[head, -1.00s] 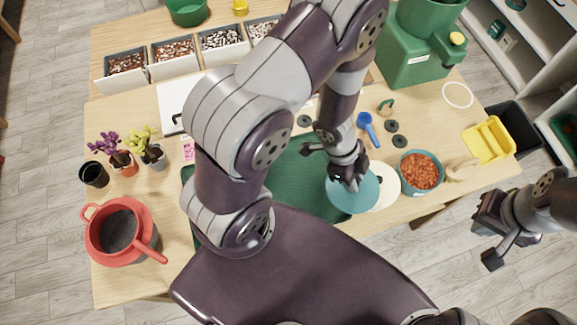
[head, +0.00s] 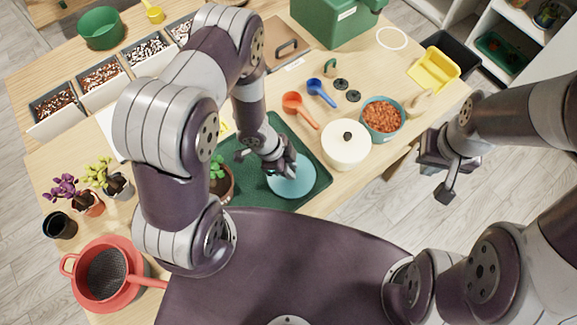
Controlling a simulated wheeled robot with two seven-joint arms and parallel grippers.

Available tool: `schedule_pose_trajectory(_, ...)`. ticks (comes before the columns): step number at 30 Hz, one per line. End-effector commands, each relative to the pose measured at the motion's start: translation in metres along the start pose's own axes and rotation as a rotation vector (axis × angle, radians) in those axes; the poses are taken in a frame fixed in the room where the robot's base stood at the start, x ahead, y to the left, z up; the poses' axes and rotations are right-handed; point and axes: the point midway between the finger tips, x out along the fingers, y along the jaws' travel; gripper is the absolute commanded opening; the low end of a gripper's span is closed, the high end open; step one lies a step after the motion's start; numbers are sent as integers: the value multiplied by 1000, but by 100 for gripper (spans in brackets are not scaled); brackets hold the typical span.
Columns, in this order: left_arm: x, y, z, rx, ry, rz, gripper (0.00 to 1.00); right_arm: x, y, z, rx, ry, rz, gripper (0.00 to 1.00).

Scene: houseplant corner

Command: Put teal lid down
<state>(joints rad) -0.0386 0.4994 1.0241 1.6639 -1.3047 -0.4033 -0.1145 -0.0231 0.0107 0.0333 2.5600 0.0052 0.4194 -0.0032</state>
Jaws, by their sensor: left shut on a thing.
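The teal lid (head: 293,183) is a round flat disc near the front of the dark green mat (head: 316,197). My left gripper (head: 284,168) is above it and shut on it, hiding its middle and its handle. I cannot tell whether the lid touches the mat or hangs just over it. A teal bowl (head: 383,133) filled with orange-brown pellets stands uncovered to the right. My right gripper (head: 436,178) is off the table's right edge, empty, its fingers apart.
A round white pot with a black knob (head: 346,147) stands right of the mat. A small potted plant (head: 217,182) is left of the lid, partly behind my arm. Orange (head: 299,109) and blue (head: 320,92) scoops lie behind.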

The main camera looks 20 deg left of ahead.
Motion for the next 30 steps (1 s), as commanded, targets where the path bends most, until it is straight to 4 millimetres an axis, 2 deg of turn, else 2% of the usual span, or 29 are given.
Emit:
schedule_pose_trajectory(5,3,0,1,0,0,0,0,3,0,0,0,0,0,0)
schedule_pose_trajectory(6,3,0,1,0,0,0,31,2,0,0,0,0,0,0)
schedule_pose_trajectory(8,2,0,1,0,0,0,50,2,0,0,0,0,0,0)
schedule_pose_trajectory(16,2,0,1,0,0,0,50,1,0,0,0,0,0,0)
schedule_pose_trajectory(20,-8,-1,-1,1,0,-2,50,-1,0,0,0,0,0,0)
schedule_pose_trajectory(23,-28,-1,-1,0,0,-3,50,-4,0,0,0,0,0,0)
schedule_pose_trajectory(30,-93,-1,-2,-2,-1,-2,50,-19,0,-2,0,0,0,0)
